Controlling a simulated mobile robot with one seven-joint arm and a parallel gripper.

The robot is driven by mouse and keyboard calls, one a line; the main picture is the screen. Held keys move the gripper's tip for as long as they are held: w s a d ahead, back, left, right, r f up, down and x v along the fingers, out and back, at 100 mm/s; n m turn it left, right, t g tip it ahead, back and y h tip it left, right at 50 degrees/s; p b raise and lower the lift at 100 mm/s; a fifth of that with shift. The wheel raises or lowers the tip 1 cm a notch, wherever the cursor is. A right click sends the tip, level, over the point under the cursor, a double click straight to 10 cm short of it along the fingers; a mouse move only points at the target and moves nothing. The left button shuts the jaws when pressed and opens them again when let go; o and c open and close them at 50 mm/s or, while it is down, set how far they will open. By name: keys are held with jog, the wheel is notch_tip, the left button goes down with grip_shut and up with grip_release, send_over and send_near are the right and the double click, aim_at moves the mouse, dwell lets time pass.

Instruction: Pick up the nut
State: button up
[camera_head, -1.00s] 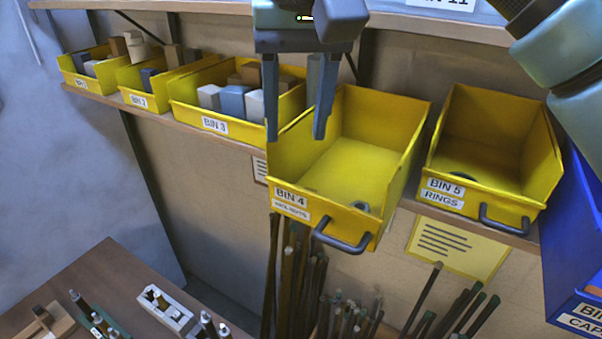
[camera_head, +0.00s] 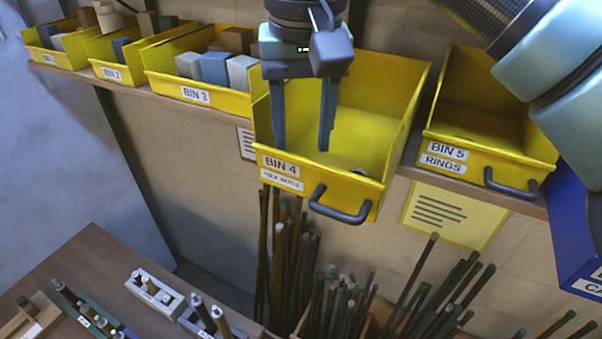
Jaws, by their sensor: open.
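Yellow bin 4 (camera_head: 408,125) stands on the shelf, with a dark handle on its front wall. Only a small grey bit of the nut (camera_head: 358,171) shows inside it, just behind the front wall at the right; the rest is hidden by that wall. My gripper (camera_head: 301,148) points down over the left front part of the bin, its two fingers apart with nothing between them. The nut is to the right of the fingers, and they do not touch it. How deep the fingertips reach into the bin is hard to tell.
Bin 5 (camera_head: 481,115), labelled rings, stands to the right, and bin 3 (camera_head: 158,84) with blocks to the left. A blue bin (camera_head: 572,240) is at the right edge. Upright rods (camera_head: 300,270) stand below. A bench (camera_head: 92,250) with small parts is at lower left.

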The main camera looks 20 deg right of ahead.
jog(key=f, duration=0.1)
jog(key=f+b, duration=0.1)
jog(key=shift+w+d+f+b, duration=0.1)
jog(key=shift+w+f+b, duration=0.2)
jog(key=shift+f, duration=0.1)
jog(key=shift+w+f, duration=0.25)
jog(key=shift+f, duration=0.15)
jog(key=shift+s+r, duration=0.15)
jog(key=shift+s, duration=0.05)
jog(key=shift+c, duration=0.3)
grip_shut()
